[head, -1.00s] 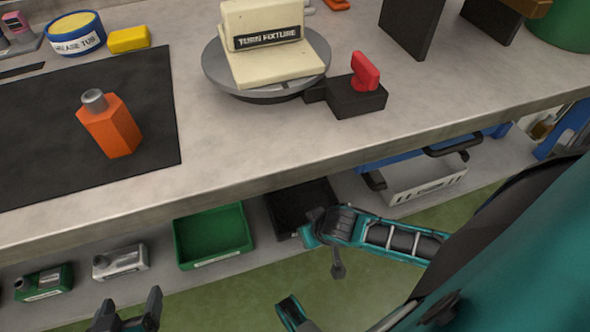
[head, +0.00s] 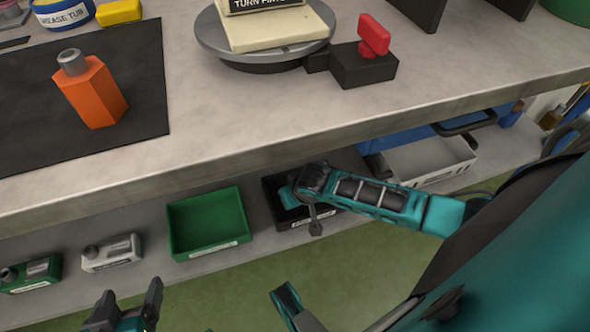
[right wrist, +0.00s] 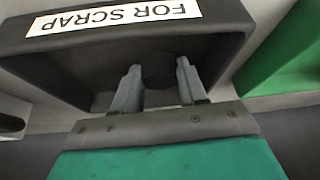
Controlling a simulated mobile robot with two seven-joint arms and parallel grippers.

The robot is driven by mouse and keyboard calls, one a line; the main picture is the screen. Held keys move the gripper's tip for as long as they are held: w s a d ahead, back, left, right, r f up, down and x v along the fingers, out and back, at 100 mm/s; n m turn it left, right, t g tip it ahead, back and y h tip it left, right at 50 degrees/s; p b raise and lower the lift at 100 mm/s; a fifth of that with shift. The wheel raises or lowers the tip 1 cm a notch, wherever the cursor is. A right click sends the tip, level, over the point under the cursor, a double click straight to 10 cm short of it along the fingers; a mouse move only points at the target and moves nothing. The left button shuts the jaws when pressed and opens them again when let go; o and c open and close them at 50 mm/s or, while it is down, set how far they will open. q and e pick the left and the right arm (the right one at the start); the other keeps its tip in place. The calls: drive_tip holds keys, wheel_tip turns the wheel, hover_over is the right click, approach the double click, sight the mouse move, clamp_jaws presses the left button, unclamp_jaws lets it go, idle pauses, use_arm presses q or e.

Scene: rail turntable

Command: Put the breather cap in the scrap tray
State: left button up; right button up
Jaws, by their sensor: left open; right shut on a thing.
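The scrap tray (right wrist: 220,32) is a black open bin with a "FOR SCRAP" label, seen close in the right wrist view. In the head view the scrap tray (head: 271,203) stands on the lower shelf, partly covered by my right arm. My right gripper (right wrist: 155,72) reaches into the tray's opening, its two fingers shut on a dark rounded thing, apparently the breather cap (right wrist: 160,74). The cap is hard to make out against the dark tray and is hidden in the head view. My left gripper (head: 127,300) is open and empty at the bottom left.
A green bin (head: 207,222) stands left of the scrap tray, and a grey tray (head: 432,160) to its right. The bench edge overhangs the shelf. The bench above holds an orange bottle (head: 92,92) and a turntable fixture (head: 280,28).

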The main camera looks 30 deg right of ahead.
use_arm(q)
drive_tip(key=shift+d, duration=0.1)
use_arm(e)
drive_tip(key=o, duration=1.2)
drive_tip(key=shift+f, duration=0.1)
drive_tip(key=shift+c, duration=0.2)
drive_tip(key=shift+s+r, duration=0.15)
drive_tip(key=shift+r, duration=0.3)
drive_tip(key=p+v, duration=0.6)
drive_tip(key=v, duration=0.5)
use_arm(q)
drive_tip(key=r, duration=0.4)
drive_tip(key=shift+s+a+r, duration=0.15)
drive_tip(key=shift+a, duration=0.2)
use_arm(e)
drive_tip(key=s+a+r+n+t+y, duration=0.3)
drive_tip(key=s+a+r+n+t, duration=0.1)
drive_tip(key=a, duration=0.4)
wheel_tip(320, 180, up, 2)
drive_tip(key=shift+a+t, duration=0.4)
drive_tip(key=shift+t, duration=0.5)
drive_tip(key=shift+s, duration=0.1)
